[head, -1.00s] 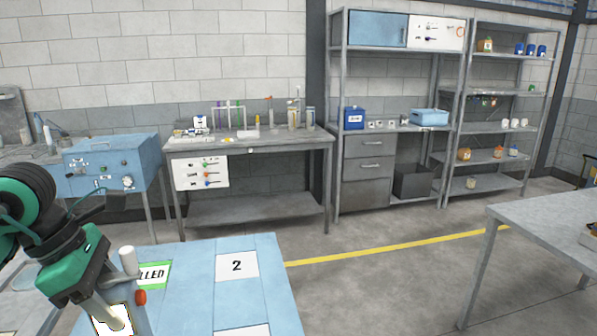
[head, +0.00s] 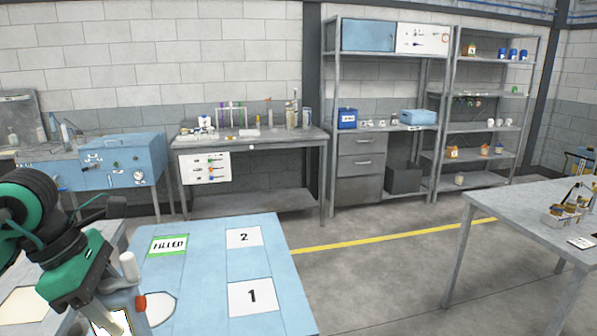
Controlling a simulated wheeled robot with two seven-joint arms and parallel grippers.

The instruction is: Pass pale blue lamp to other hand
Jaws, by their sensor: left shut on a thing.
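My left gripper (head: 108,306), with a green and black wrist, is at the lower left of the head view. It is shut on a pale grey-blue thing with a white rounded knob and a red end, which appears to be the pale blue lamp (head: 127,299). The lamp is held over the left front part of the light blue table (head: 205,265). The fingers and the picture's bottom edge hide part of it. My right gripper is not in view.
A grey table (head: 520,212) with small items stands at the right. A workbench (head: 255,143) and shelves line the back wall. Open floor lies between.

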